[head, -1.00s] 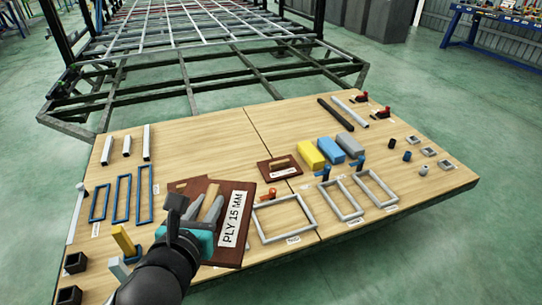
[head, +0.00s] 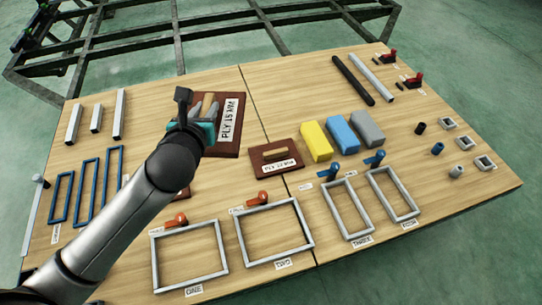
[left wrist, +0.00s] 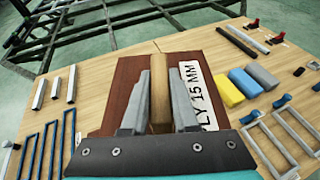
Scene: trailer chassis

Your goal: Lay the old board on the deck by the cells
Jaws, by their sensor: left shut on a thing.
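The brown board (head: 230,138) with a white "PLY 15 MM" label is over the far middle of the wooden deck (head: 165,135), left of the seam. Its light wooden handle (left wrist: 159,95) is between the jaws of my left gripper (head: 206,106), which are shut on it. The left wrist view shows the board (left wrist: 128,92) under the jaws. I cannot tell whether it touches the deck. The cells, grey frames ONE (head: 157,262), TWO (head: 243,241), THREE (head: 339,217) and FOUR (head: 385,205), lie nearer, along the front. My right gripper is out of view.
A smaller brown board (head: 290,163) with a handle lies right of the held one. Yellow (head: 316,141), blue (head: 341,133) and grey (head: 367,128) blocks stand beyond it. Blue frames (head: 61,197) lie at left. A brown piece (head: 184,193) shows partly behind my arm.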

